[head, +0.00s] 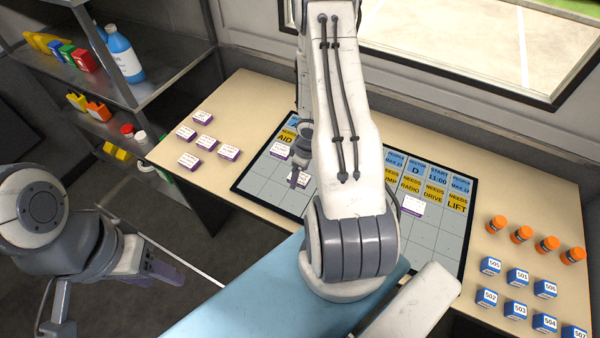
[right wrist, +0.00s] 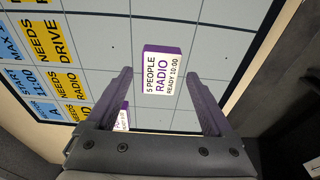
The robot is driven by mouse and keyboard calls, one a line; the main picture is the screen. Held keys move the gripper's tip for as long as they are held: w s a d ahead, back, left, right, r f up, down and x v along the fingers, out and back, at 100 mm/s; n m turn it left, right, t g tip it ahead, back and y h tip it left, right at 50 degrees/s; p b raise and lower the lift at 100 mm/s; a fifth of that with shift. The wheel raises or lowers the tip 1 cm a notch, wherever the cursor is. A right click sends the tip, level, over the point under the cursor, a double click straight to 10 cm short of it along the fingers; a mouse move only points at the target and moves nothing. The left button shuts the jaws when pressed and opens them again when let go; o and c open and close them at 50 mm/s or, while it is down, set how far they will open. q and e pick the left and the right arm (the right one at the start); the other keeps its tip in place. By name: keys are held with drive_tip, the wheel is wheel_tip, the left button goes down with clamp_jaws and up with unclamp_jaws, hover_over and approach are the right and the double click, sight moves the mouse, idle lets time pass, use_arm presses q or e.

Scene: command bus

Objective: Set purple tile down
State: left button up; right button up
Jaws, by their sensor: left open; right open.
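A white-faced purple tile reading "5 PEOPLE RADIO READY 10:00" lies flat on the gridded board, in the right wrist view (right wrist: 162,72) and, partly hidden, in the head view (head: 303,181). My right gripper (head: 298,170) is open and empty just above it. In the right wrist view its fingers (right wrist: 160,88) stand either side of the tile's near end, with gaps. A second purple tile (head: 280,150) sits beside the AID heading; its edge shows under my right gripper in the right wrist view (right wrist: 122,116). My left gripper (head: 58,318) is open and empty at lower left, away from the table.
The board (head: 262,180) has blue and yellow headings; my right arm hides its middle. Another tile (head: 412,205) lies under RADIO. Several purple tiles (head: 203,143) lie on the table's left. A shelf (head: 140,95) stands left.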

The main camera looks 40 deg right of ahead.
sight(305, 179)
wheel_tip(305, 179, up, 12)
drive_tip(key=s+p, duration=0.2)
drive_tip(key=p, duration=0.6)
drive_tip(key=w+a+r+h, duration=0.1)
drive_tip(key=w+a+r, duration=0.1)
drive_tip(key=a+r, duration=0.55)
drive_tip(key=w+a+r+h, duration=0.25)
drive_tip(key=a+r, duration=0.35)
drive_tip(key=r, duration=0.3)
drive_tip(key=s+a+r+n+y, duration=0.1)
drive_tip(key=s+a+r, duration=0.3)
drive_tip(key=s+a, duration=0.4)
drive_tip(key=s+a+r+n+g+y, duration=0.1)
drive_tip(key=s+a+r+y, duration=0.2)
drive_tip(key=s+a, duration=0.6)
wheel_tip(305, 179, up, 2)
drive_tip(key=shift+s+a+r+n+g, duration=0.2)
drive_tip(key=shift+s+n+g, duration=0.15)
drive_tip(key=shift+s, duration=0.55)
